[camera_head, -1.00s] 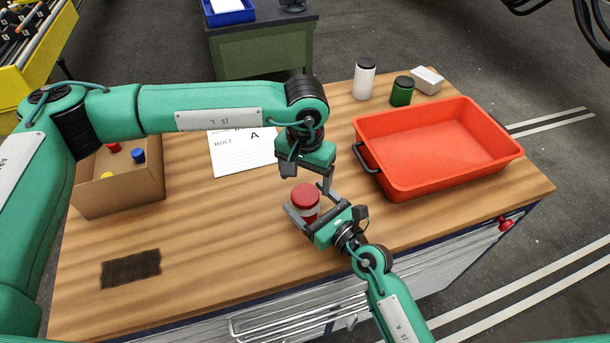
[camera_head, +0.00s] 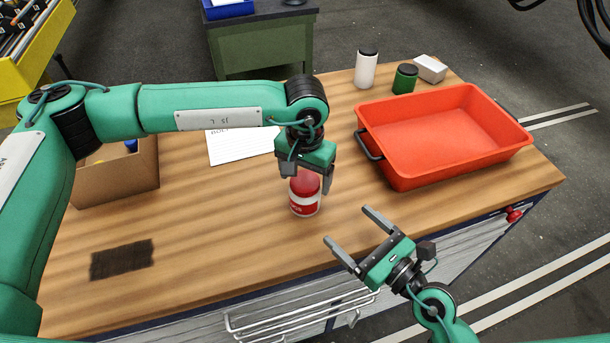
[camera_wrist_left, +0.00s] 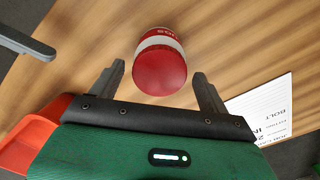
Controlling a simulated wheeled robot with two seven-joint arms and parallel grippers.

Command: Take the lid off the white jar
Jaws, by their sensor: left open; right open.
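A white jar (camera_head: 304,207) with a red label and a red lid (camera_head: 305,183) stands upright near the middle of the wooden table. My left gripper (camera_head: 308,180) is above it with its fingers open on either side of the lid, partly hiding it. In the left wrist view the red lid (camera_wrist_left: 160,72) lies between the two spread fingers (camera_wrist_left: 158,80), with gaps visible on both sides. The lid is on the jar. My right gripper (camera_head: 349,226) is open and empty, in front and to the right of the jar, apart from it.
A red tray (camera_head: 460,172) is at the right. A white bottle (camera_head: 365,70) with a black cap, a green jar (camera_head: 404,80) and a white box (camera_head: 430,68) stand behind it. A cardboard box (camera_head: 118,178) and dark mat (camera_head: 122,260) are at left, a paper (camera_head: 240,147) behind the jar.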

